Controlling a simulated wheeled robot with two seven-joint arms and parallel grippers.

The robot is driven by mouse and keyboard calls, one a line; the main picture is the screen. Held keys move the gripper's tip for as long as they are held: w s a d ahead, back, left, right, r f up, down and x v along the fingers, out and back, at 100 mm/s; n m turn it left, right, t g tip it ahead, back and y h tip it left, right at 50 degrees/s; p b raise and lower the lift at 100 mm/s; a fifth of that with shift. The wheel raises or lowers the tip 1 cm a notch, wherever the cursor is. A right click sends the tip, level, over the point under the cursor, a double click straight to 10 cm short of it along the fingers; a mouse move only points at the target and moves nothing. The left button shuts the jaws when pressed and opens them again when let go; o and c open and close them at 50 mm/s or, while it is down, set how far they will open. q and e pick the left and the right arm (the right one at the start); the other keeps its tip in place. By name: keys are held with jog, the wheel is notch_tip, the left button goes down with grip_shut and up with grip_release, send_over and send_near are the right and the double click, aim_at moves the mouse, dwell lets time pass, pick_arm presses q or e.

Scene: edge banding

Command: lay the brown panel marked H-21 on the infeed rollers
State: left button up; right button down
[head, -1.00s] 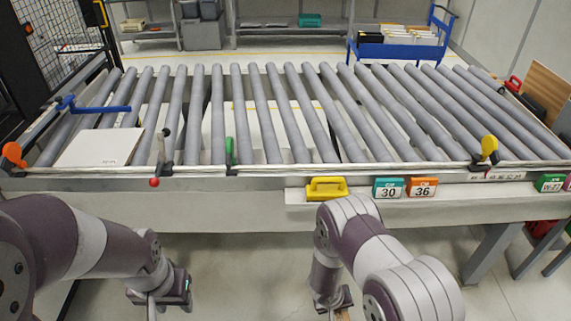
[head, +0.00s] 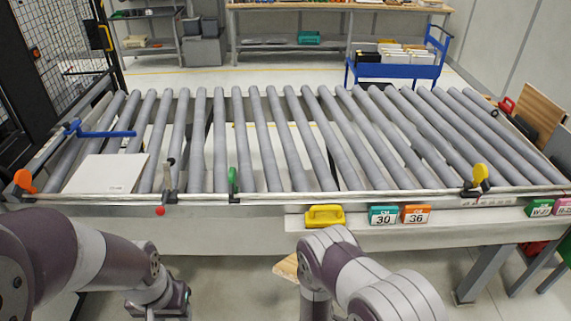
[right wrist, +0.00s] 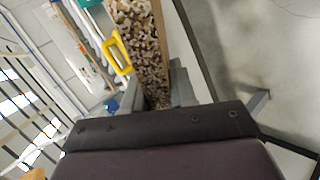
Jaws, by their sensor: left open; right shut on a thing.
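My right gripper (right wrist: 156,98) is shut on a panel (right wrist: 140,45), whose speckled chipboard edge with thin brown faces runs up between the fingers in the right wrist view. In the head view a light brown corner of this panel (head: 287,268) shows left of my right forearm, below the front rail; the gripper itself is hidden there. No H-21 mark is readable. My left gripper (head: 160,308) is open at the bottom edge of the head view, low in front of the machine, its fingertips partly cut off. The infeed rollers (head: 272,150) span the middle of the head view.
A white panel (head: 108,174) lies on the rollers at the far left, beside a blue lever (head: 100,133). Knobs and a yellow handle (head: 324,215) line the front rail. Brown boards (head: 535,117) lean at the right end. The middle and right rollers are bare.

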jog(key=w+r+n+t+y, duration=0.4)
jog(key=r+n+t+y, duration=0.1)
jog(key=r, duration=0.5)
jog(key=shift+a+r+n+t, duration=0.2)
jog(key=shift+a+n+t, duration=0.15)
jog(key=shift+n+t, duration=0.35)
jog(key=shift+w, duration=0.1)
